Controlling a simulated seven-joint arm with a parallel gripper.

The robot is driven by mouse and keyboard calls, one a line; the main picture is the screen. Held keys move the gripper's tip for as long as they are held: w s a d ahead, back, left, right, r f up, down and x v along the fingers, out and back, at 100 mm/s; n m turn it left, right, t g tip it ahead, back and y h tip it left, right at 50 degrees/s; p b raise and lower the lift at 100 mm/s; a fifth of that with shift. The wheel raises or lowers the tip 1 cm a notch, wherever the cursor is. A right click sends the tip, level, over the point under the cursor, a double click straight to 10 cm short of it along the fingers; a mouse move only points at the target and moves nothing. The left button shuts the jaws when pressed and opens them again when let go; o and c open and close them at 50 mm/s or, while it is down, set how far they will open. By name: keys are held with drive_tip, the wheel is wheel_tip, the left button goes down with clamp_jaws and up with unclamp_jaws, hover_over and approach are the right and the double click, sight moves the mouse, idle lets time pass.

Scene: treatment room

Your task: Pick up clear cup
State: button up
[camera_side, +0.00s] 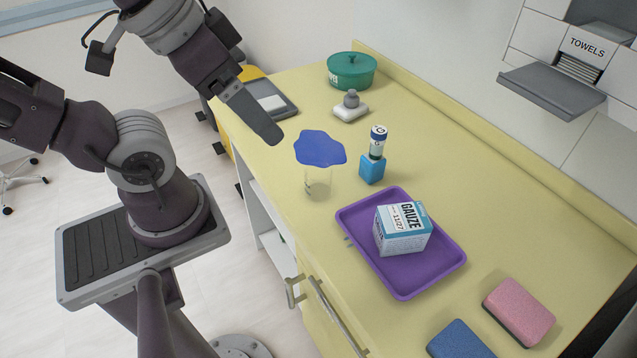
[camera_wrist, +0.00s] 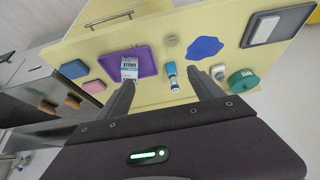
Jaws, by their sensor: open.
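The clear cup (camera_side: 318,186) stands upright on the yellow counter, left of the blue block. It is see-through and faint; its upper part overlaps a flat blue patch (camera_side: 320,149) behind it. In the wrist view the cup (camera_wrist: 172,40) is a small pale round shape, apart from the blue patch (camera_wrist: 205,47). My gripper (camera_side: 268,132) is above the counter's left edge, up and left of the cup in the side view. In the wrist view my gripper (camera_wrist: 161,76) is open and empty, its fingers wide apart, with the cup beyond them.
A blue block (camera_side: 372,168) with a small bottle (camera_side: 378,141) on it stands close right of the cup. A purple tray (camera_side: 434,270) holds a gauze box (camera_side: 402,229). A soap dispenser (camera_side: 351,106), green pot (camera_side: 351,71) and grey tray (camera_side: 285,108) stand farther back.

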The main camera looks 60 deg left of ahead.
sight(317, 172)
drive_tip(key=w+a+r+m+g+y, duration=0.2)
drive_tip(key=w+a+m+g+y, duration=0.3)
drive_tip(key=m, duration=0.8)
drive_tip(key=w+d+r+m+t+y, duration=0.3)
drive_tip(key=w+d+m+t+y, duration=0.2)
drive_tip(key=w+m+y, duration=0.4)
drive_tip(key=shift+m+h, duration=0.3)
drive_tip(key=shift+h, duration=0.4)
drive_tip(key=f, duration=0.8)
drive_tip(key=s+f, duration=0.1)
drive_tip(key=f, duration=0.8)
drive_tip(key=s+a+f, duration=0.1)
drive_tip(key=f, duration=0.8)
drive_tip(key=shift+s+a+f, duration=0.1)
drive_tip(key=shift+s+f, duration=0.15)
drive_tip(key=x, duration=0.6)
drive_tip(key=shift+s+a+f, duration=0.1)
drive_tip(key=shift+f, duration=0.1)
drive_tip(key=shift+w+a+f, duration=0.15)
drive_tip(key=shift+w+a, duration=0.05)
drive_tip(key=shift+a, duration=0.15)
drive_tip(key=c, duration=1.5)
